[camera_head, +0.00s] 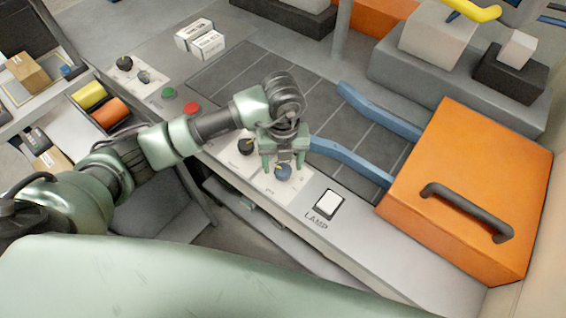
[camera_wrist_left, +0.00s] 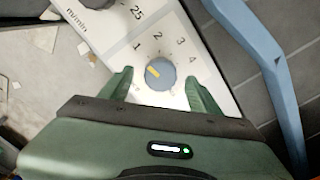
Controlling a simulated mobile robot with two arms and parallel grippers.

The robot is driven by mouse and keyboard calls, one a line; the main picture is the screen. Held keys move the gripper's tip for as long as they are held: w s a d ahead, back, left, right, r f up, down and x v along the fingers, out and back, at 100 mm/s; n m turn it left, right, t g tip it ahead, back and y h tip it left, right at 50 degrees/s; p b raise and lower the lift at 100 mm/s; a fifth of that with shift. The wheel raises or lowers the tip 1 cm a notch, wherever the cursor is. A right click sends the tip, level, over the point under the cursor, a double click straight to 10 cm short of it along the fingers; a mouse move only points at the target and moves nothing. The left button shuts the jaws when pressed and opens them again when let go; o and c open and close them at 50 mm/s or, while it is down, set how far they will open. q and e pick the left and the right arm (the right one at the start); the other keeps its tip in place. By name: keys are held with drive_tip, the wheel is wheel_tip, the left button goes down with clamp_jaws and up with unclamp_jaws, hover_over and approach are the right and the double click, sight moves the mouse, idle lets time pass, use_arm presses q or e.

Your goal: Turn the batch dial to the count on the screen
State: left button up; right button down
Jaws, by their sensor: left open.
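A blue-grey dial (camera_head: 283,172) with a yellow pointer mark sits on a pale panel on the bench. In the left wrist view the dial (camera_wrist_left: 160,73) has the numbers 1, 2, 3 and 4 around it, and its yellow mark points up and left, toward the 1 side. My left gripper (camera_head: 284,168) is open over the dial. In the left wrist view its green fingers (camera_wrist_left: 160,88) stand on both sides of the dial, apart from it. I see no screen that I can read. My right gripper is not in view.
A black dial (camera_head: 246,146) sits just left of the blue-grey one. A red button (camera_head: 192,108), a green button (camera_head: 169,94) and a LAMP switch (camera_head: 328,204) are on the same bench. Blue rails (camera_head: 350,160) and an orange box (camera_head: 470,190) stand to the right.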

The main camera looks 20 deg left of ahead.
use_arm(q)
drive_tip(key=shift+f, duration=0.75)
clamp_jaws()
drive_tip(key=m+b, duration=0.4)
drive_tip(key=b, duration=0.1)
drive_tip(key=shift+w+f+m, duration=0.1)
drive_tip(key=shift+f+m, duration=0.05)
drive_tip(key=shift+m, duration=0.25)
drive_tip(key=shift+r+m+b, duration=0.2)
drive_tip(key=shift+m+b, duration=1.15)
drive_tip(key=shift+m, duration=0.15)
